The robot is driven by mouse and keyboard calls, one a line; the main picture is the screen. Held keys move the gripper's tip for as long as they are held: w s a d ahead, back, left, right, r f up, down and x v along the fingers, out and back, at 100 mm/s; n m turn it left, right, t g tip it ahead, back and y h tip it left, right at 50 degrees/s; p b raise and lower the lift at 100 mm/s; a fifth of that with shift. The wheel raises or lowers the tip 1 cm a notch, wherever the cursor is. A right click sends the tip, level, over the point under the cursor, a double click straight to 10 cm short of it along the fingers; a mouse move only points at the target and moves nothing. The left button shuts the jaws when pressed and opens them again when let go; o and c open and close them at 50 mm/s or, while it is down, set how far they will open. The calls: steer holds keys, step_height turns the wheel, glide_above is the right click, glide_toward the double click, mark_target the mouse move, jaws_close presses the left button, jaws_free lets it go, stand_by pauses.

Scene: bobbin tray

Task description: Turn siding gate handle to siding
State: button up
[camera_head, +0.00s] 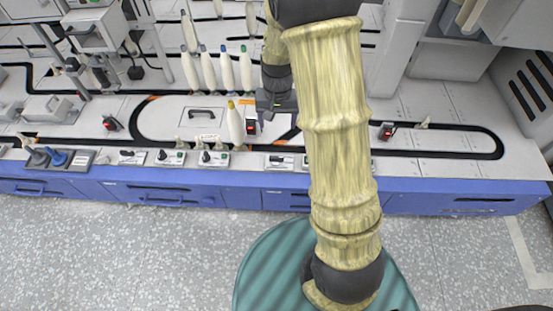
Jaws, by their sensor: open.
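My gripper (276,108) is open, pointing down above the track, behind the front row of plates. It appears apart from the handles. My forearm hides part of the bench and any plates behind it.
A white bobbin with a yellow top (235,122) stands just left of my gripper, beside a red-lit box (252,127). Taller bobbins (208,70) stand behind. Another red-lit box (386,131) stands right of my arm. The right track loop (450,126) is mostly clear.

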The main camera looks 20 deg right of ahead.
mark_target(277, 157)
steer(key=shift+w+f, duration=0.35)
steer(key=shift+f, duration=0.1)
step_height(277, 157, down, 18)
steer(key=b, duration=0.9)
steer(key=shift+r, duration=0.25)
steer(key=c, duration=1)
